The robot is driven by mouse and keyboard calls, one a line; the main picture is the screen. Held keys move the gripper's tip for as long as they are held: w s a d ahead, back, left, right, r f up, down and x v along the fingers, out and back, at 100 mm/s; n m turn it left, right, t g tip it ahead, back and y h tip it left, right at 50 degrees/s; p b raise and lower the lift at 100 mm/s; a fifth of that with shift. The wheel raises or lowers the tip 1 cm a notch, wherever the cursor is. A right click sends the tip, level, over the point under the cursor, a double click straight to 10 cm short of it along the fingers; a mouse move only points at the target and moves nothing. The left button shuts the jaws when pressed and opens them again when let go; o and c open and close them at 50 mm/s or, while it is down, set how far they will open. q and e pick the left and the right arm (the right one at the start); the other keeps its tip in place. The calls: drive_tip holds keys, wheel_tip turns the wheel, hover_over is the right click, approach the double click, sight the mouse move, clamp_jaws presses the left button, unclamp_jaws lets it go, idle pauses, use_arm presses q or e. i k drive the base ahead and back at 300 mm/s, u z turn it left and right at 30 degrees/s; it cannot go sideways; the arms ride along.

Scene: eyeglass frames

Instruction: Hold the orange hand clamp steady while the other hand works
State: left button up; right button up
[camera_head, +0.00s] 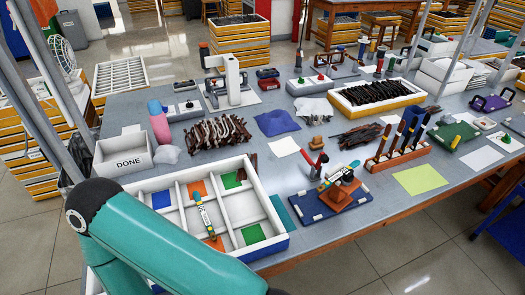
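I cannot pick out the orange hand clamp for certain. On the blue mat (306,211) in the middle of the table stands an orange-brown block (338,198). On top of it lies a small dark, yellow and teal item (341,177), too small to make out fully. A red-handled clamp (318,165) stands upright at the mat's back edge. My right gripper is not in view.
The white compartment tray (270,213) has coloured floor patches. A DONE bin (123,156) stands behind it. A wooden rack (388,163) of upright tools and a yellow-green sheet (420,180) are to the right. Piles of frames and a white machine (230,84) fill the back.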

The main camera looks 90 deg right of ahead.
sight(348, 177)
drive_tip(key=z, duration=0.05)
drive_tip(key=k, duration=1.65)
drive_tip(key=u, duration=0.85)
drive_tip(key=i, duration=0.15)
drive_tip(key=z, duration=2.8)
drive_tip(key=k, duration=0.45)
drive_tip(key=z, duration=0.45)
drive_tip(key=i, duration=1.15)
drive_tip(key=u, duration=0.3)
